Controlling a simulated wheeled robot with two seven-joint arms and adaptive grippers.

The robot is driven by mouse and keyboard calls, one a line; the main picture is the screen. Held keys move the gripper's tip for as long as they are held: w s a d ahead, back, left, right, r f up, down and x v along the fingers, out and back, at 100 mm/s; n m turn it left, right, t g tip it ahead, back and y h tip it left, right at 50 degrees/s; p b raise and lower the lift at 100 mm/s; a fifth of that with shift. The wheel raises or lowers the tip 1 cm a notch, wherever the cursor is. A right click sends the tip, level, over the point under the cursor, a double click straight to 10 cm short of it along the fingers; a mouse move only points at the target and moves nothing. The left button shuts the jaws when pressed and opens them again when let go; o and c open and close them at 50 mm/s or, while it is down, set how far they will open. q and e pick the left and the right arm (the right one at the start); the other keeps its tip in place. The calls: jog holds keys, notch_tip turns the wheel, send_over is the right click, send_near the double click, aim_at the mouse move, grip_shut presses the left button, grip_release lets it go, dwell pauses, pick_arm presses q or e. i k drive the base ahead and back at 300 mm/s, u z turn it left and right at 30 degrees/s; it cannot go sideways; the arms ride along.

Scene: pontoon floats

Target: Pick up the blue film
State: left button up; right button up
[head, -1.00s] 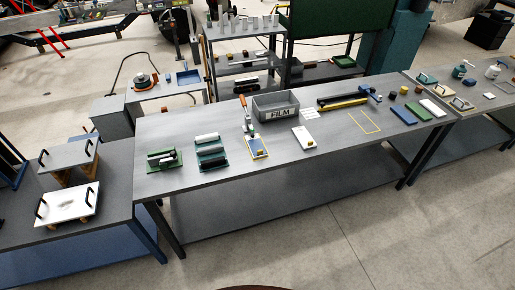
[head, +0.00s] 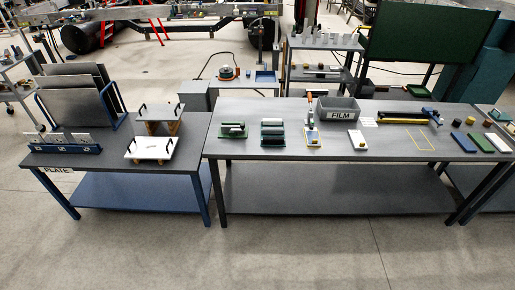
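No thing in the head view is clearly marked as the blue film. A flat blue slab (head: 464,142) lies near the right end of the long grey table (head: 395,146), left of a green slab (head: 481,142) and a white slab (head: 498,142). A blue-and-yellow edged pad (head: 313,140) lies near the middle of the table with a small yellow block on it. A grey bin labelled FILM (head: 340,110) stands behind it; its contents are too small to tell. Neither of my grippers is in view.
A white pad (head: 357,143) and a yellow outline (head: 418,142) lie on bare tabletop. Green trays with rollers (head: 272,135) sit to the left. The floor in front is clear.

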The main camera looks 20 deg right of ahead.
aim_at(313, 137)
jog(key=z, duration=0.95)
jog(key=k, duration=0.1)
jog(key=u, duration=0.95)
jog(key=i, duration=1.8)
jog(key=z, duration=0.8)
